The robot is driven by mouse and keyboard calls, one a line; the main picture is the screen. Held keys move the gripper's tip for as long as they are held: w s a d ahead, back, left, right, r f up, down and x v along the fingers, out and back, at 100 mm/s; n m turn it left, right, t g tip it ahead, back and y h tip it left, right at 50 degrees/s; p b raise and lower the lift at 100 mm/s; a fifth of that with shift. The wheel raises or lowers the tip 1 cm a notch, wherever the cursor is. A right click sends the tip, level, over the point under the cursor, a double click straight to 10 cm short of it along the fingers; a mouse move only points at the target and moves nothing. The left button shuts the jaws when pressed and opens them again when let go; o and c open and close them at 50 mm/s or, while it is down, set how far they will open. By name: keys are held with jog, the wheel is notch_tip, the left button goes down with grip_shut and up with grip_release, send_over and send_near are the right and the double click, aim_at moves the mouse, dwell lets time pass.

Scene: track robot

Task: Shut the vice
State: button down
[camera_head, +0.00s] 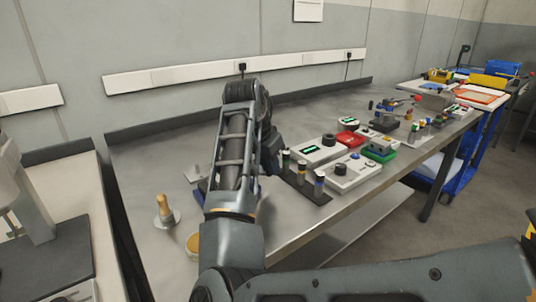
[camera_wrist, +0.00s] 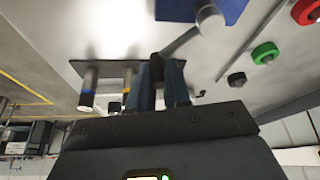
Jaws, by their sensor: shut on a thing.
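The vice is mostly hidden behind my arm in the head view, where a small blue part of it (camera_head: 202,188) shows at the arm's left edge. In the wrist view a blue body (camera_wrist: 228,10), which looks like the vice, lies at the top with a grey round screw end below it. A thin grey handle bar (camera_wrist: 181,42) runs from the screw towards my gripper (camera_wrist: 163,68). My gripper is shut on the dark end of this bar. The jaw gap of the vice is hidden in both views.
A dark plate with several banded posts (camera_head: 302,173) stands close to the right of my gripper. Control boxes (camera_head: 352,173) with knobs and a red button box (camera_head: 350,138) lie beyond. A wooden-handled stamp-like tool (camera_head: 164,209) stands at the left of the bench.

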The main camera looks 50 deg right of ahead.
aim_at(266, 181)
jog(key=n+p, duration=0.1)
jog(key=w+d+n+t+p, duration=0.1)
jog(key=p, duration=0.1)
jog(key=n+p, duration=0.1)
jog(key=n, duration=0.1)
jog(key=shift+w+d+r, duration=0.1)
jog(key=shift+w+d, duration=0.05)
jog(key=shift+w, duration=0.1)
jog(key=shift+w+d+n+t+y+p, duration=0.2)
jog(key=shift+w+n+t+y+p, duration=0.25)
jog(key=shift+n+p, duration=0.55)
jog(key=shift+w+f, duration=0.1)
jog(key=shift+f, duration=0.15)
jog(key=c, duration=1.1)
grip_release()
jog(key=shift+r, duration=0.1)
